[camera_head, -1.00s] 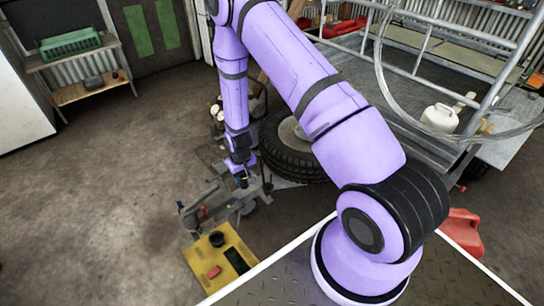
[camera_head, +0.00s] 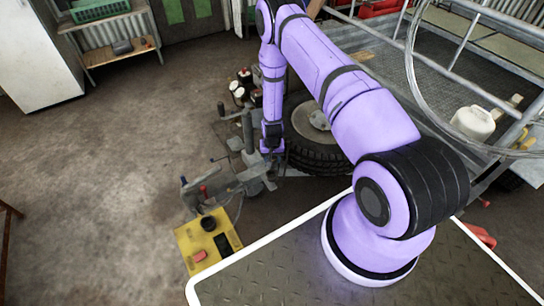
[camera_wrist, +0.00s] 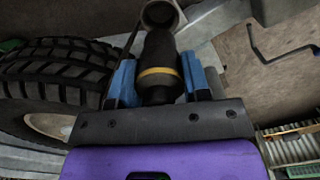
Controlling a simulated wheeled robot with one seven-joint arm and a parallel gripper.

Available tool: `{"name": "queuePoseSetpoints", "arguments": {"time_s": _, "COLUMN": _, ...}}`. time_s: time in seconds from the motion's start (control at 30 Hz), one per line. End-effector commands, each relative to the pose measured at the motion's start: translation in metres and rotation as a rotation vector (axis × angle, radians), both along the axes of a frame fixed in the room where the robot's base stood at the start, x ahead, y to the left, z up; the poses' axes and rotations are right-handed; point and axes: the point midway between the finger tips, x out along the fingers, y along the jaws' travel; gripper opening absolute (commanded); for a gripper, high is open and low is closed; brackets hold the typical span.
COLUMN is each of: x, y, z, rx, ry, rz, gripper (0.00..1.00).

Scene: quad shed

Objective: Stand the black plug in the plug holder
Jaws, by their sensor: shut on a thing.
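The black plug (camera_wrist: 160,52) has a yellow band and sits between the two blue fingers of my gripper (camera_wrist: 158,80) in the wrist view. My gripper is shut on it. Just beyond the plug's far end is a grey round tube with an open mouth (camera_wrist: 160,12), which looks like the plug holder. The plug's end overlaps its near edge in the picture; I cannot tell whether they touch. In the head view my gripper (camera_head: 271,150) points down beside grey metal hitch parts (camera_head: 250,175). The plug and holder are not clear there.
A large black tyre (camera_head: 318,150) is close to the right of my gripper. A yellow plate (camera_head: 222,222) with a black knob and red piece lies in front. A railed trailer (camera_head: 405,75) fills the upper right. Bare floor (camera_head: 110,150) is open on the left.

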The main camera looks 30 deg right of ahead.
Motion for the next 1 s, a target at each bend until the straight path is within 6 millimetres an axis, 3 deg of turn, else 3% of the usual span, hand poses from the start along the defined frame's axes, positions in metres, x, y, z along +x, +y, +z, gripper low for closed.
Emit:
{"name": "queuePoseSetpoints", "arguments": {"time_s": 0.5, "x": -0.001, "y": 0.0, "z": -0.041, "rx": 0.0, "ry": 0.001, "rz": 0.001, "gripper": 0.18}}
{"name": "queuePoseSetpoints", "arguments": {"time_s": 1.0, "x": 0.0, "y": 0.0, "z": -0.048, "rx": 0.0, "ry": 0.001, "rz": 0.001, "gripper": 0.18}}
